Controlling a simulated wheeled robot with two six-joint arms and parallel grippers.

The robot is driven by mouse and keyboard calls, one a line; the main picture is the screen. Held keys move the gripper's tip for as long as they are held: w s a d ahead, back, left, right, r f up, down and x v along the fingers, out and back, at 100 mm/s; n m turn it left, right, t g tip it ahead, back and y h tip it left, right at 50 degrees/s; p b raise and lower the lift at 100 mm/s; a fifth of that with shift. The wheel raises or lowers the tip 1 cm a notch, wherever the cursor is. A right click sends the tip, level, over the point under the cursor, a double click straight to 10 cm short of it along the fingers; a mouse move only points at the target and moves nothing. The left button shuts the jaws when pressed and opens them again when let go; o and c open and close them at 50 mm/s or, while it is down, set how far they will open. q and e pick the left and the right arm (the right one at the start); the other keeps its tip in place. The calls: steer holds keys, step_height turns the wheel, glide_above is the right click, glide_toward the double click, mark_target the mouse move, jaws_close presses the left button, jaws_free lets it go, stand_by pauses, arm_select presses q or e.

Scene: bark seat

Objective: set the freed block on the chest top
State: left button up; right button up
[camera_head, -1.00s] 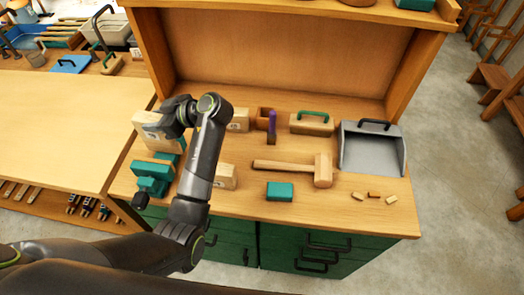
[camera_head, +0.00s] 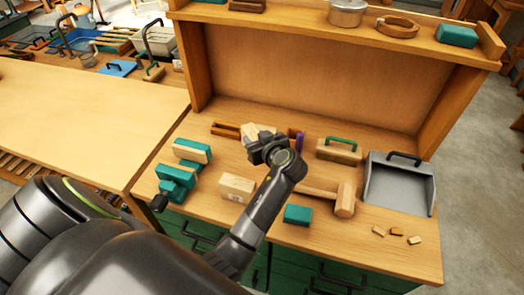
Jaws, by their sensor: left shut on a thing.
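My left gripper (camera_head: 262,142) is over the middle of the chest top (camera_head: 330,240), its arm reaching up from below. It is shut on the freed block; pale wood (camera_head: 256,131) shows just behind the jaws. The jaws hide much of it, and I cannot tell whether it touches the chest top. The teal vise (camera_head: 177,178) stands at the left of the chest top, with nothing between its wood-faced jaws. Another pale wooden block (camera_head: 237,187) lies in front, left of my gripper. My right gripper is not in view.
A mallet (camera_head: 343,199), a teal block (camera_head: 297,215), a green-handled wooden float (camera_head: 339,150) and a grey dustpan (camera_head: 400,185) lie to the right. Small wood scraps (camera_head: 396,231) lie front right.

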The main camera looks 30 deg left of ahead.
arm_select(q)
step_height(320, 180, down, 5)
steer(key=shift+r+p, duration=0.2)
steer(key=shift+p, duration=0.2)
steer(key=shift+f, duration=0.25)
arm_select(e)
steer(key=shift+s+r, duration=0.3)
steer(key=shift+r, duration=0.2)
arm_select(q)
steer(key=shift+f, duration=0.15)
steer(key=o, duration=1.1)
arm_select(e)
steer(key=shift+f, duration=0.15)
